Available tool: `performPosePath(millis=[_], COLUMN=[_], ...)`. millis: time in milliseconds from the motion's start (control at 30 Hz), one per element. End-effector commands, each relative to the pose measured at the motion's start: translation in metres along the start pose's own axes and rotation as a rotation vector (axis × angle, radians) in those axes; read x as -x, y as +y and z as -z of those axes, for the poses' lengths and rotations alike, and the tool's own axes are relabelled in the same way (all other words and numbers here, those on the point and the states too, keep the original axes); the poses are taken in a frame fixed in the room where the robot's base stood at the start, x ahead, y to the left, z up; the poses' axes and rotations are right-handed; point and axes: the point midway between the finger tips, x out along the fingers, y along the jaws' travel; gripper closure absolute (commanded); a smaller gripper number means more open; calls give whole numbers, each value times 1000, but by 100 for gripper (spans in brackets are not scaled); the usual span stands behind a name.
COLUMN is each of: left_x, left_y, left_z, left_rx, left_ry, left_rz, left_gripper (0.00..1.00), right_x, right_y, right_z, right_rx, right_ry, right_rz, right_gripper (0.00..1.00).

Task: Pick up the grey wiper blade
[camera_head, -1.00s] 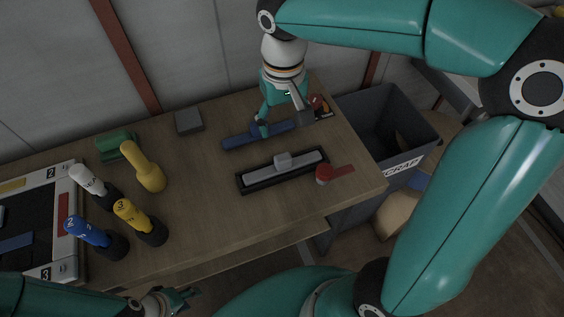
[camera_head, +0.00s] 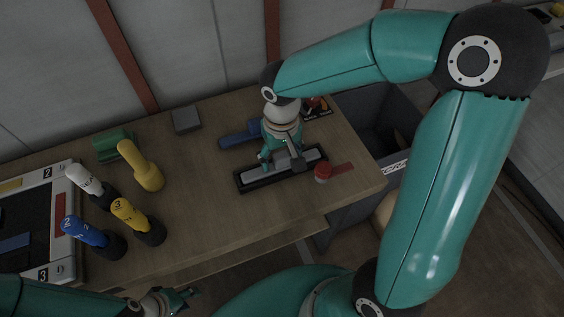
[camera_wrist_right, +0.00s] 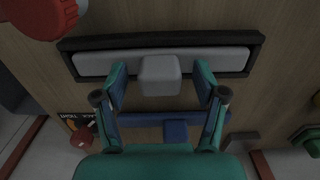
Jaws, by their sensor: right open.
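The grey wiper blade (camera_wrist_right: 215,60) lies in a black tray (camera_wrist_right: 150,40) on the wooden bench. A raised grey block (camera_wrist_right: 160,75) stands at its middle. In the head view the wiper blade (camera_head: 312,157) is partly hidden by my right gripper (camera_head: 281,163). My right gripper (camera_wrist_right: 161,82) is open above the tray, with one finger on each side of the grey block, seemingly apart from it. My left gripper (camera_head: 178,298) is at the bottom of the head view, in front of the bench; its jaws are too small to judge.
A blue blade (camera_head: 238,137) lies behind the tray. A red-topped item (camera_head: 323,171) is right of it. Several white, blue and yellow handles (camera_head: 130,213) stand at the left by a white-framed panel (camera_head: 65,215). A grey scrap bin (camera_head: 365,108) stands beyond the bench's right end.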

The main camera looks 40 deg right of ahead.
Motion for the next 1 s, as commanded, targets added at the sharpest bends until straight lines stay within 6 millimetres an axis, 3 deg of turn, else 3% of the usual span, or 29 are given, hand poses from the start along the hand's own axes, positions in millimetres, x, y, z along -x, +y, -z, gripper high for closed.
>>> performPosePath(millis=[200, 500, 600, 867, 1000], left_x=[0, 0, 0, 0, 1], left_y=[0, 0, 0, 0, 0], left_z=[0, 0, 0, 0, 0], left_rx=[0, 0, 0, 0, 0], left_ry=[0, 0, 0, 0, 0], left_rz=[0, 0, 0, 0, 0], left_gripper=[60, 60, 60, 60, 60], right_x=[0, 0, 0, 3, 18], right_y=[0, 0, 0, 0, 0], right_z=[0, 0, 0, 0, 1], right_rx=[-1, -1, -1, -1, -3], right_ry=[1, 0, 1, 1, 5], right_rz=[0, 0, 0, 0, 1], right_gripper=[32, 82, 95, 95, 95])
